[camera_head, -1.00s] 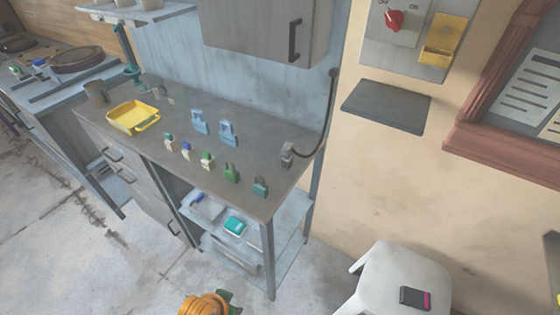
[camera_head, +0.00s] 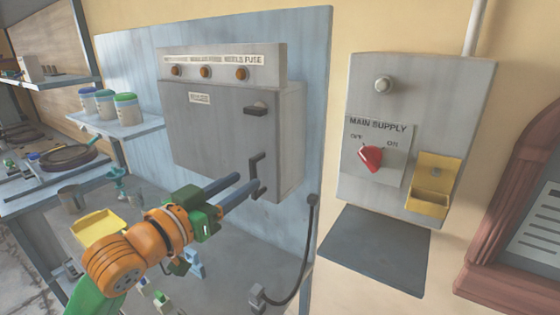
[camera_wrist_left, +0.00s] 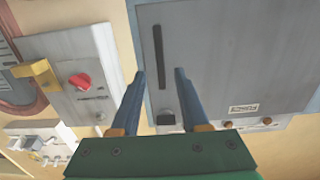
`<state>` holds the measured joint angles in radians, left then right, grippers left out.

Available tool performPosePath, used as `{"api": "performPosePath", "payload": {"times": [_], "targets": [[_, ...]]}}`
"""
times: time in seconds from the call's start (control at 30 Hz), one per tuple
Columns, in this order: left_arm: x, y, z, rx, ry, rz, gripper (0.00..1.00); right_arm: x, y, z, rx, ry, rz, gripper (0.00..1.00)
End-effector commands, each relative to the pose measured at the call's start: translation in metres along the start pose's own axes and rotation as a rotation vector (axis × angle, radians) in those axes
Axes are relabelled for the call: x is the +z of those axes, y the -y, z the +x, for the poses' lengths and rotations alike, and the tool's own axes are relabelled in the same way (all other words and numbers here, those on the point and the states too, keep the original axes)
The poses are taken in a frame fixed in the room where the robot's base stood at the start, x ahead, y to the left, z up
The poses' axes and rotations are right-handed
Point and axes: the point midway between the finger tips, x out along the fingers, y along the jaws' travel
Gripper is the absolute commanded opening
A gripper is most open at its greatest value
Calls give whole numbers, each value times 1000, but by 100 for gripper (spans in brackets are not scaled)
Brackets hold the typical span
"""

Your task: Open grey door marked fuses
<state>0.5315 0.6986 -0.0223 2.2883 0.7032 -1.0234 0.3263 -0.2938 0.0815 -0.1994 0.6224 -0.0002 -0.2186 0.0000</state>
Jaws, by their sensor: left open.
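The grey fuse door (camera_head: 215,135) is shut on the wall cabinet, with a small label plate (camera_head: 199,98) near its top. A dark bar handle (camera_head: 257,176) is at its lower right, and a dark knob or latch (camera_head: 256,108) is above it. My left gripper (camera_head: 246,182) is open at the handle. In the left wrist view, turned upside down, the handle (camera_wrist_left: 158,50) appears between the open fingertips (camera_wrist_left: 160,74). Contact cannot be told. The door (camera_wrist_left: 220,60) fills the right of that view. My right gripper is not in view.
The main supply box (camera_head: 405,120) with a red switch (camera_head: 370,158) and yellow holder (camera_head: 432,185) is right of the cabinet. A dark shelf (camera_head: 373,250) is below it. A black cable (camera_head: 305,250) hangs nearby. Below are the bench and a yellow tray (camera_head: 97,227).

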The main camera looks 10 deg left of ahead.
Motion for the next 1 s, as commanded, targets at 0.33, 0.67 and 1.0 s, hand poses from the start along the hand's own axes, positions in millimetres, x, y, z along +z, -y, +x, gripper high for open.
{"api": "performPosePath", "payload": {"times": [0.33, 0.67, 1.0], "targets": [[-7, 0, 57, 2, -6, -4, 45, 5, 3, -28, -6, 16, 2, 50], [-3, 0, 70, 1, -5, 2, 45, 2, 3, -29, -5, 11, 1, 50], [-3, 0, 70, 1, -5, 1, 0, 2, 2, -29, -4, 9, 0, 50]]}}
